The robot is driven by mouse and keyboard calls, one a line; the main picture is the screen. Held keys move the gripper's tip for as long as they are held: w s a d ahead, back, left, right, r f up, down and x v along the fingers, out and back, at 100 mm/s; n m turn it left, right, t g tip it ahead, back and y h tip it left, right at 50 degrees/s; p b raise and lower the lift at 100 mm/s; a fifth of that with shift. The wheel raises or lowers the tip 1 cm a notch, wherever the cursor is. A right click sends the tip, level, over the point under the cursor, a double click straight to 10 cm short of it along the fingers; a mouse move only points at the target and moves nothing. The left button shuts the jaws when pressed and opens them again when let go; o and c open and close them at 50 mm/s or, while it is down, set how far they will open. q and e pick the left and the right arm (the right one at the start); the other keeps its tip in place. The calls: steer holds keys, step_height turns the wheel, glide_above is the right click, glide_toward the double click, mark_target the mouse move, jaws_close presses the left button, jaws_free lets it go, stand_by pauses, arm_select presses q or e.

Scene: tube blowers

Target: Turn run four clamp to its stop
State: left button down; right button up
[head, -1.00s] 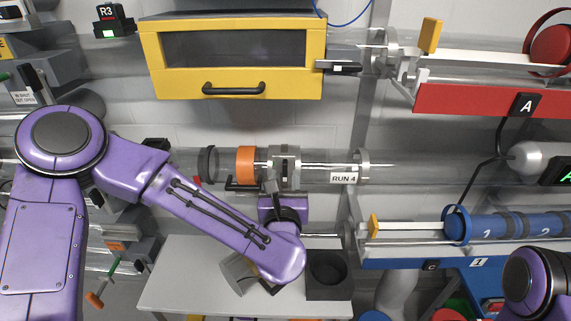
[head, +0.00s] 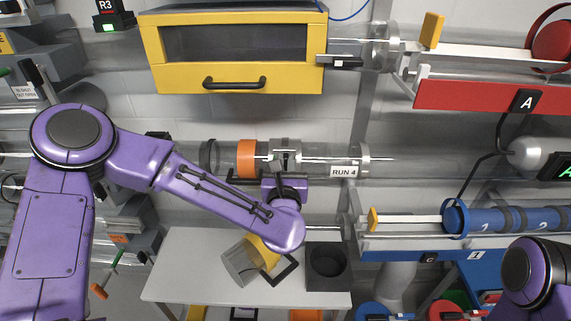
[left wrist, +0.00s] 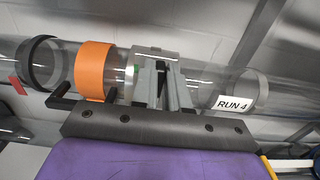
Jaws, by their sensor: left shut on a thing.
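The run four tube (head: 325,160) runs level across the middle of the head view, marked by the RUN 4 label (head: 344,171). A grey clamp band (left wrist: 154,54) circles the clear tube, just right of an orange ring (head: 246,159). My left gripper (head: 284,160) reaches up to the clamp from below and is shut on it. In the left wrist view its grey fingers (left wrist: 162,84) stand in front of the band and hide part of it. A black bent handle (left wrist: 62,98) shows left of the fingers. My right gripper is out of view.
A yellow windowed box (head: 232,50) hangs above the tube. Below, a white table (head: 190,265) holds a tilted clear-and-yellow canister (head: 245,262) and a black socket block (head: 327,265). A blue rack (head: 400,255) and a red rack (head: 480,95) stand right.

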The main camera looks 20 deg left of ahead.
arm_select(q)
steer(key=shift+d, duration=0.1)
steer(key=m, duration=0.4)
steer(key=d+f+m, duration=0.1)
steer(key=m, duration=0.4)
steer(key=m+b, duration=0.1)
steer(key=m, duration=0.3)
steer(key=shift+w+d+f+m, duration=0.15)
steer(key=shift+w+d+m, duration=0.1)
steer(key=shift+d+m, duration=0.15)
steer(key=shift+f+m, duration=0.2)
steer(key=shift+m, duration=0.75)
steer(key=shift+f+m, duration=0.15)
steer(key=shift+m, duration=0.8)
steer(key=shift+f, duration=0.1)
steer(key=c, duration=1.1)
jaws_free()
steer(key=shift+c, duration=0.2)
